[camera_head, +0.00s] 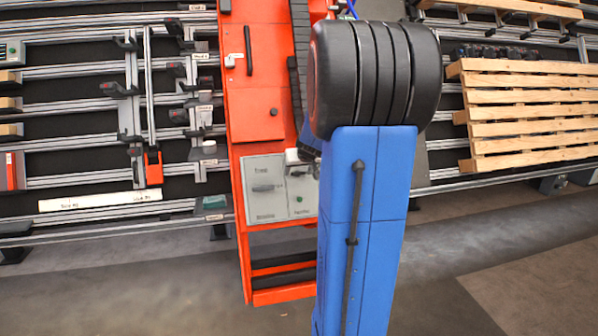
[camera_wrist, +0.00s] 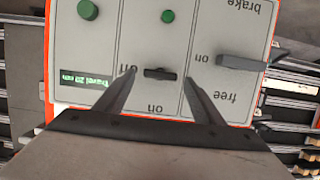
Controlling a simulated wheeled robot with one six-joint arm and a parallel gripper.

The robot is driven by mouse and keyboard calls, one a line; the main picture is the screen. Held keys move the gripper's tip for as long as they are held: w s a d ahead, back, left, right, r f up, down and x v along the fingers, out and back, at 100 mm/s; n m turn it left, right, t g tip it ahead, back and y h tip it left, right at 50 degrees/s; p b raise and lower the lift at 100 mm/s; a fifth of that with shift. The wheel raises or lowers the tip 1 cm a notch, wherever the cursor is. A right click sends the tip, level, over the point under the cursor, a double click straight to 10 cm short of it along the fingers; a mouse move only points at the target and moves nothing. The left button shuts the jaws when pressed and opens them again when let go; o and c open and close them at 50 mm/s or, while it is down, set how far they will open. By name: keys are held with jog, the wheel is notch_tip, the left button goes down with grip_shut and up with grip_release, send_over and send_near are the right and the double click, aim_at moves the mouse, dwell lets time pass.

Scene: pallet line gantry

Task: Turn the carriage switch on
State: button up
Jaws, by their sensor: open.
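A grey control panel (camera_wrist: 85,45) fills the upper part of the wrist view, with its lettering upside down. Whether the fingertips touch the panel cannot be told.
A grey lever (camera_wrist: 240,62) by the labels "brake" and "free" is close to the right fingertip. Green buttons (camera_wrist: 88,10) (camera_wrist: 167,16) and a green travel display (camera_wrist: 76,79) are on the panel. Rails (camera_head: 80,105) stretch left; a wooden pallet (camera_head: 525,110) is at right.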

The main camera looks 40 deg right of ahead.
jog(key=shift+w+d+f, duration=0.2)
jog(key=shift+w+f, duration=0.1)
jog(key=c, duration=1.1)
